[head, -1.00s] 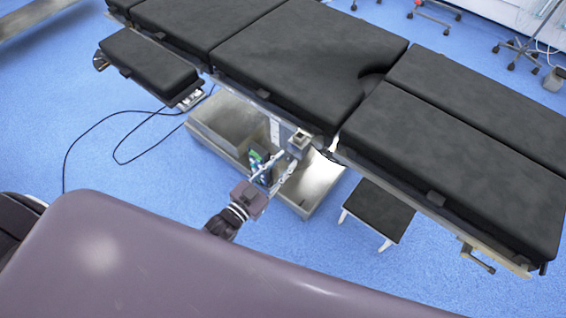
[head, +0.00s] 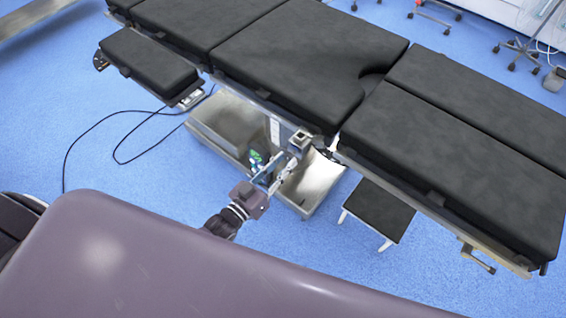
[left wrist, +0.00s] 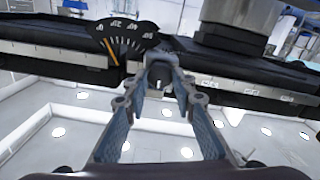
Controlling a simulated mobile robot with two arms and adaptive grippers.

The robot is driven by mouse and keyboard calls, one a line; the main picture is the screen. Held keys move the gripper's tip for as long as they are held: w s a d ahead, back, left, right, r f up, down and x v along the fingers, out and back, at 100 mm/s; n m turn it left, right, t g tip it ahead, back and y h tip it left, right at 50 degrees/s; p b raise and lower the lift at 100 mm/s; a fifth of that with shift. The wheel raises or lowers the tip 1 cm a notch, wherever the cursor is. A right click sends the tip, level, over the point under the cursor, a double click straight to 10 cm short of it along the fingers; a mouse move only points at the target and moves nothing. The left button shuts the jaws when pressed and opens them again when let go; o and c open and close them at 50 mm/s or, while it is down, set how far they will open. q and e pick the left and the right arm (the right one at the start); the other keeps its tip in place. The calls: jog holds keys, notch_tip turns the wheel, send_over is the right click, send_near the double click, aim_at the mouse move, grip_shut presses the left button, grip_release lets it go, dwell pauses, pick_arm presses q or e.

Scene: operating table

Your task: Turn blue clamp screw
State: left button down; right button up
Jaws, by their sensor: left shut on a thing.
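A grey metal clamp block (head: 299,142) sits at the near side rail of the operating table, below the black pads. My left gripper (head: 280,167) reaches it from below. In the left wrist view, the two bluish fingers of my left gripper (left wrist: 161,84) are closed in on both sides of a small dark screw end (left wrist: 159,75). Its blue colour does not show clearly, and the fingertips hide its sides. A dial with numbers and an orange pointer (left wrist: 124,41) shows just left of the fingertips. My right gripper is not in view.
The operating table (head: 290,62) spans the view with black pads. Its metal base (head: 222,122) stands behind the gripper. A black footstool (head: 378,208) is at the right. A black cable (head: 68,150) lies on the blue floor at the left.

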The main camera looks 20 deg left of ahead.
pick_arm(q)
jog(key=shift+f, duration=0.1)
jog(key=c, duration=1.6)
grip_release()
jog(key=v, duration=1.2)
jog(key=s+a+f+g+y, duration=0.2)
jog(key=s+f+g, duration=0.2)
jog(key=f, duration=0.9)
jog(key=s+a+f+g+y, duration=0.2)
jog(key=s+f+g, duration=0.25)
jog(key=f, duration=0.75)
jog(key=s+f+g+y, duration=0.1)
jog(key=s+f+g, duration=0.2)
jog(key=s+f, duration=0.3)
jog(key=s+f+m+g+y, duration=0.1)
jog(key=s+f+g, duration=0.3)
jog(key=s, duration=1.2)
notch_tip(320, 180, down, 4)
jog(key=shift+r, duration=0.25)
